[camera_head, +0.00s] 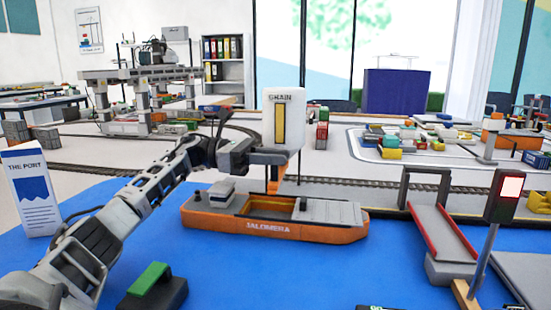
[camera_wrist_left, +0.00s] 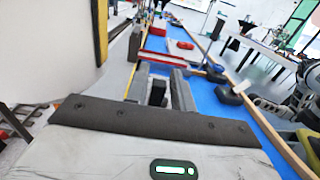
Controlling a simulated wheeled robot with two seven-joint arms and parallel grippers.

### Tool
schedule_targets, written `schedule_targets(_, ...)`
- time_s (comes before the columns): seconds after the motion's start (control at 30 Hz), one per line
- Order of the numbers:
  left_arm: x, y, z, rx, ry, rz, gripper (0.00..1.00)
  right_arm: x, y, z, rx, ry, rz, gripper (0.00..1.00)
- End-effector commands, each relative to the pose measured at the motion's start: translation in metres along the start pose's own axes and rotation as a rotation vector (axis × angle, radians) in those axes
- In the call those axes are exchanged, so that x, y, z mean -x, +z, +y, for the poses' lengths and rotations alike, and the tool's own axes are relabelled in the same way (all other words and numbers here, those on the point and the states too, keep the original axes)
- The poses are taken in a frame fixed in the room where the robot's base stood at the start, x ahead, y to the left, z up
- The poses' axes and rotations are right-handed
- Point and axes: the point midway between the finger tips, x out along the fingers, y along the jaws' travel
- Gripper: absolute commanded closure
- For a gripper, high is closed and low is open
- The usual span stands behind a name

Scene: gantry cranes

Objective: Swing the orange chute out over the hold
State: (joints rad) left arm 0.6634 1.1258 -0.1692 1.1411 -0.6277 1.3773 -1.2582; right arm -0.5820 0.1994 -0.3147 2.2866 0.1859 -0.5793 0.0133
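The orange chute (camera_head: 272,186) hangs under the white grain silo (camera_head: 297,122), its lower end pointing down near the ship's hold. The ship (camera_head: 275,228) is orange and grey, lettered IALOMERA, and lies on the blue water; its open hold (camera_head: 255,207) is amidships. My left gripper (camera_head: 243,156) is beside the silo's base, at the left of the chute's upper part; I cannot tell whether it touches it. In the left wrist view the fingers (camera_wrist_left: 159,90) stand apart with no orange between them. My right gripper is not in view.
A THE PORT sign (camera_head: 32,190) stands at left. A green-topped dark block (camera_head: 150,282) lies at front left. A ramp with red rails (camera_head: 440,232) and a red-lit signal post (camera_head: 503,196) stand at right. Rail tracks (camera_head: 370,190) run behind the ship.

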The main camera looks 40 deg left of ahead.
Motion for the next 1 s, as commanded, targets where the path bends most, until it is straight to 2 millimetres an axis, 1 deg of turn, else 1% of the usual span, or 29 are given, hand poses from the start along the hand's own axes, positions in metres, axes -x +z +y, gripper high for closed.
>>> schedule_targets(0.33, 0.001, -0.001, 0.0, 0.0, 0.001, 0.001, 0.64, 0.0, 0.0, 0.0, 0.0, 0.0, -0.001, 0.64)
schedule_targets(0.47, 0.012, -0.001, 0.001, 0.001, 0.003, 0.002, 0.64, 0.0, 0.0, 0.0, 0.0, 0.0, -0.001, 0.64)
schedule_targets(0.57, 0.029, -0.001, 0.001, 0.002, 0.004, 0.001, 0.64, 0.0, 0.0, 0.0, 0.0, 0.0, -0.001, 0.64)
schedule_targets(0.83, 0.097, 0.003, 0.001, -0.001, 0.008, -0.002, 0.64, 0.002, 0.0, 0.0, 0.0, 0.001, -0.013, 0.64)
schedule_targets(0.9, 0.113, 0.003, 0.001, -0.001, 0.007, -0.005, 0.64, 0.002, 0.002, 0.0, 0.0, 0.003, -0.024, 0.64)
schedule_targets(1.0, 0.131, 0.003, 0.001, -0.001, 0.006, -0.005, 0.64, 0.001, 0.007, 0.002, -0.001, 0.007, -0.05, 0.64)
